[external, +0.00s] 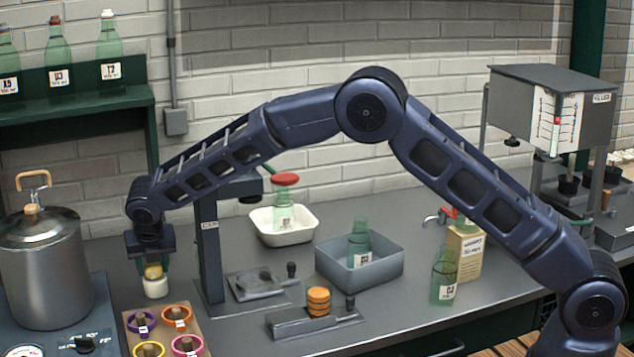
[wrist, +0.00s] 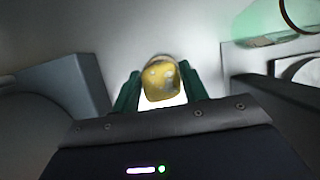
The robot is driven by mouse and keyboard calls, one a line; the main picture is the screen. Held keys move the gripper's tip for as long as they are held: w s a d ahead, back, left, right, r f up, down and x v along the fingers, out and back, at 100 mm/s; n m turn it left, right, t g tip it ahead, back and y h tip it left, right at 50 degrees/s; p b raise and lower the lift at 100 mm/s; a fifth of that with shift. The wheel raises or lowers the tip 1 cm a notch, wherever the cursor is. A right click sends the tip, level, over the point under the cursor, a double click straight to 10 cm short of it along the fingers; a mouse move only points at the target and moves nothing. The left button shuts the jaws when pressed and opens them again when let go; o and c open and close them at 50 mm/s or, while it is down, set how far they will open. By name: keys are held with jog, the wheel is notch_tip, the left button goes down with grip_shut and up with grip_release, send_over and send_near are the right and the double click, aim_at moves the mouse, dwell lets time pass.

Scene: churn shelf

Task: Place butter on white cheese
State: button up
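The butter (external: 153,272) is a small yellow lump at the left of the external view. It also shows in the wrist view (wrist: 159,79), between the two green fingers of my gripper (wrist: 160,84). My gripper (external: 153,262) points down, and its fingers appear shut on the butter's sides. The white cheese (external: 155,288) is a short white cylinder directly under the butter in the external view. The two look touching or nearly so; I cannot tell whether the butter's weight rests on it. In the wrist view the butter and fingers cover most of what lies below.
A wooden tray (external: 196,329) with several coloured rings is just in front. A large metal churn (external: 44,270) stands close on the left, and a dark press column (external: 208,245) on the right. Stacked orange discs (external: 318,302) and a grey bin (external: 360,266) with a bottle are farther right.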

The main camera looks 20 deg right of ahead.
jog(key=o, duration=0.3)
jog(key=shift+r, duration=0.15)
jog(key=v, duration=1.2)
